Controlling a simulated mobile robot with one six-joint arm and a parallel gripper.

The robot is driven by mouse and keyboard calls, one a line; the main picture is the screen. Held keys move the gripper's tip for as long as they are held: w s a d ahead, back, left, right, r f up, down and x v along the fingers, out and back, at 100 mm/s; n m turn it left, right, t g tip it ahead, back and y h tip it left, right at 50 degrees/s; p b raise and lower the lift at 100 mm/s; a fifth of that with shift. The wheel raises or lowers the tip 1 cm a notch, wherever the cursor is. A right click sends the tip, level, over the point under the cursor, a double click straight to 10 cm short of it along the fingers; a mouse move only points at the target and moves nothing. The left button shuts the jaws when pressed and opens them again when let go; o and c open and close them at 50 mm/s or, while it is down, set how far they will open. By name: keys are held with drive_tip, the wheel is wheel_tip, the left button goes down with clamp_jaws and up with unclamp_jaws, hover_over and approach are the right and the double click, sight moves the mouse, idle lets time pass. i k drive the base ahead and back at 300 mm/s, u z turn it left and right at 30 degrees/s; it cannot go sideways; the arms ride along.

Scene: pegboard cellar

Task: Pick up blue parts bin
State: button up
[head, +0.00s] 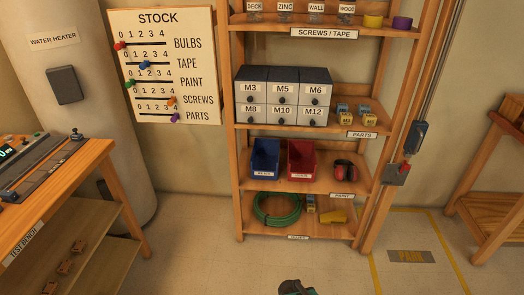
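The blue parts bin (265,160) stands upright on the third shelf down of the wooden rack, at its left side. It has an open top and a small white label on its front. A red bin (301,161) stands just to its right, with a narrow gap between them. A dark and teal piece of my arm, probably my gripper (297,288), just shows at the bottom edge, well apart from the bin. Its fingers cannot be made out.
Red earmuffs (345,171) lie right of the bins. Labelled drawers (283,95) stand on the shelf above, and a green hose (277,209) lies below. A test bench (80,165) is at the left, another wooden bench (490,200) at the right. Floor before the rack looks clear.

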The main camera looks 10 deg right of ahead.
sight(264, 158)
drive_tip(key=i, duration=0.4)
drive_tip(key=z, duration=1.15)
drive_tip(key=k, duration=0.1)
drive_tip(key=u, duration=2.95)
drive_tip(key=i, duration=0.6)
drive_tip(key=k, duration=0.25)
drive_tip(key=u, duration=0.05)
